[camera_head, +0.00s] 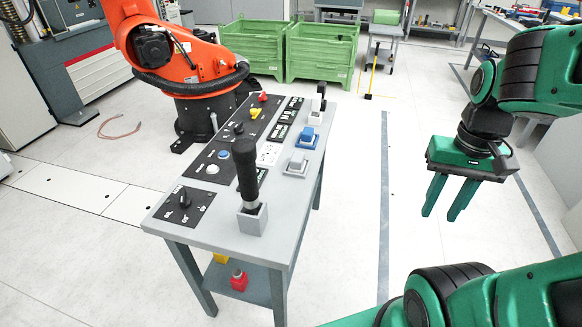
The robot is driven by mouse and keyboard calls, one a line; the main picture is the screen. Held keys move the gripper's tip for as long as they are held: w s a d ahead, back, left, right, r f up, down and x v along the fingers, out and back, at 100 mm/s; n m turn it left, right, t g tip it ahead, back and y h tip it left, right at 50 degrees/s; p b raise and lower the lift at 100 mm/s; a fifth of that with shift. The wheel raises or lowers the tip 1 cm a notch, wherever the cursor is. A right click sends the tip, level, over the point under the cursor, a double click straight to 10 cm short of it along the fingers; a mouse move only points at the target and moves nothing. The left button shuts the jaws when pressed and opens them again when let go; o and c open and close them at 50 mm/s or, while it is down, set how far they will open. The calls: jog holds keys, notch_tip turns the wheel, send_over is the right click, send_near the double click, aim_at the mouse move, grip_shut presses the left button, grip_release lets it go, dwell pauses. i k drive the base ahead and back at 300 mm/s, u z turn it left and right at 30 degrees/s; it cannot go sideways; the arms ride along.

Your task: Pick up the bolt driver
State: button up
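A black-handled tool (246,170), which looks like the bolt driver, stands upright in a small grey block holder (252,218) near the front edge of the grey table (215,232). Its lower end is hidden inside the holder. My gripper (442,212) is green and hangs in the air to the right of the table, pointing down. Its two fingers are apart with nothing between them. It is well clear of the tool.
An orange robot arm (190,62) and green crates (320,50) stand behind. The floor right of the table is clear.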

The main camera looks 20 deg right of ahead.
aim_at(242, 150)
jog(key=z, duration=1.8)
jog(key=k, duration=2.15)
jog(key=u, duration=0.85)
jog(key=i, duration=1.05)
jog(key=z, duration=0.05)
